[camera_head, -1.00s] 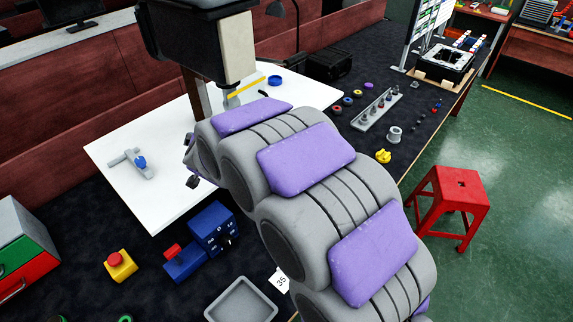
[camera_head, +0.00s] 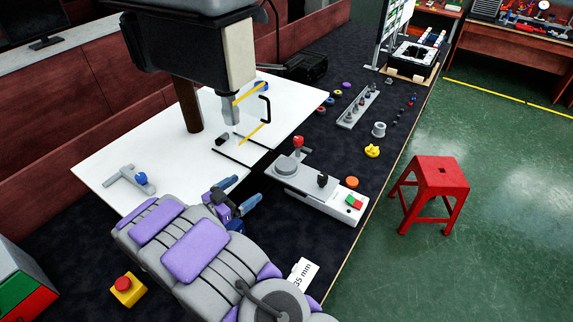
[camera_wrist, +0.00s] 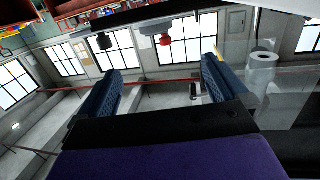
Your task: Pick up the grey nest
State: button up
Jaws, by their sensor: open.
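No object is plainly marked as the grey nest. Grey candidates in the head view are a small grey flanged cylinder (camera_head: 379,129) standing upright on the dark table, and a long grey rack (camera_head: 357,107) holding several small parts beside it. My gripper (camera_head: 241,194) is in the lower middle of the head view, open, its blue fingers pointing right, left of the grey control box and apart from both grey candidates. In the wrist view my gripper (camera_wrist: 160,82) shows its two blue fingers wide apart with nothing between them.
A red stool (camera_head: 436,186) stands on the green floor.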

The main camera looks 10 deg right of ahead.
aim_at(278, 169)
jog(key=b+x, duration=0.1)
jog(key=x, duration=0.4)
jog(key=b+x, duration=0.2)
jog(key=x, duration=0.3)
jog(key=f+b+x, duration=0.1)
jog(key=x, duration=0.5)
jog(key=shift+s+d, duration=0.2)
jog(key=shift+s, duration=0.15)
jog(key=shift+w+d+r+b, duration=0.1)
jog(key=shift+w+d+b, duration=0.15)
jog(key=shift+w+b, duration=0.15)
jog(key=shift+a, duration=0.2)
jog(key=shift+d, duration=0.35)
jog(key=c, duration=0.5)
jog(key=shift+a, duration=0.15)
jog(key=c, duration=0.6)
